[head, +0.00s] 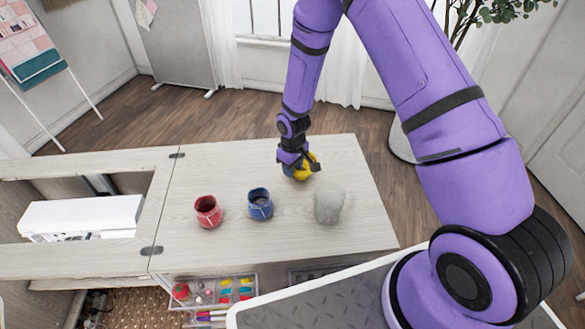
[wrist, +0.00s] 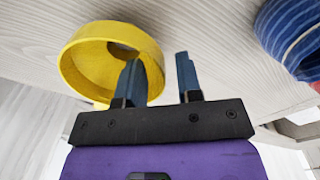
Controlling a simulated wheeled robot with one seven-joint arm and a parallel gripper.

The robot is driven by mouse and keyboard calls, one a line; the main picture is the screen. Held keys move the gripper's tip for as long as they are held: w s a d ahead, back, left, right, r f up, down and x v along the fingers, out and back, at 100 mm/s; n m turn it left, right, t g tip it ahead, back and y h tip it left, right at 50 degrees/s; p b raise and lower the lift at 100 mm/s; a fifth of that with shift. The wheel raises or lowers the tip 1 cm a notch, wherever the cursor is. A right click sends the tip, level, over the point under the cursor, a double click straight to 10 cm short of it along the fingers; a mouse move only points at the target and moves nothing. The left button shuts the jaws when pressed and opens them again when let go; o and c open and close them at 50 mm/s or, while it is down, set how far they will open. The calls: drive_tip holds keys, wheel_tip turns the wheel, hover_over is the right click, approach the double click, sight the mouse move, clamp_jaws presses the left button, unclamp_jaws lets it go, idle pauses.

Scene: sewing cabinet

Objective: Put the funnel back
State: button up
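The yellow funnel (head: 302,173) is on the pale wooden tabletop near its far edge, partly hidden behind my gripper (head: 293,165) in the head view. In the wrist view the funnel (wrist: 85,68) shows its round wide rim and hollow inside. My gripper (wrist: 158,75) is open, its two dark blue fingers well apart. The left finger overlaps the funnel's right side, and the right finger is outside the rim. The right part of the rim shows between the fingers. I cannot tell whether either finger touches it.
A blue striped jar (head: 260,206) and a red jar (head: 208,213) stand nearer on the tabletop (head: 225,165). An open drawer (head: 214,292) of sewing items is below the front edge. A white machine (head: 80,217) is at left.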

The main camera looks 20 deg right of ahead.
drive_tip(key=s+d+r+m+t, duration=0.1)
drive_tip(key=s+d+r, duration=0.15)
drive_tip(key=r, duration=0.95)
drive_tip(key=s+d+r+m+t, duration=0.15)
drive_tip(key=s+r, duration=0.25)
drive_tip(key=r, duration=0.8)
drive_tip(key=s+d+r+m, duration=0.1)
drive_tip(key=s+d+r, duration=0.2)
drive_tip(key=r, duration=0.9)
drive_tip(key=s+d+r+m+t, duration=0.1)
drive_tip(key=s+r, duration=0.4)
drive_tip(key=s, duration=0.5)
drive_tip(key=s+d+r+m+t, duration=0.1)
drive_tip(key=s+d+r+m, duration=0.1)
drive_tip(key=s+r, duration=0.4)
drive_tip(key=shift+s+d+r, duration=0.3)
drive_tip(key=shift+s+d, duration=0.05)
drive_tip(key=shift+s, duration=2.3)
drive_tip(key=shift+t, duration=0.25)
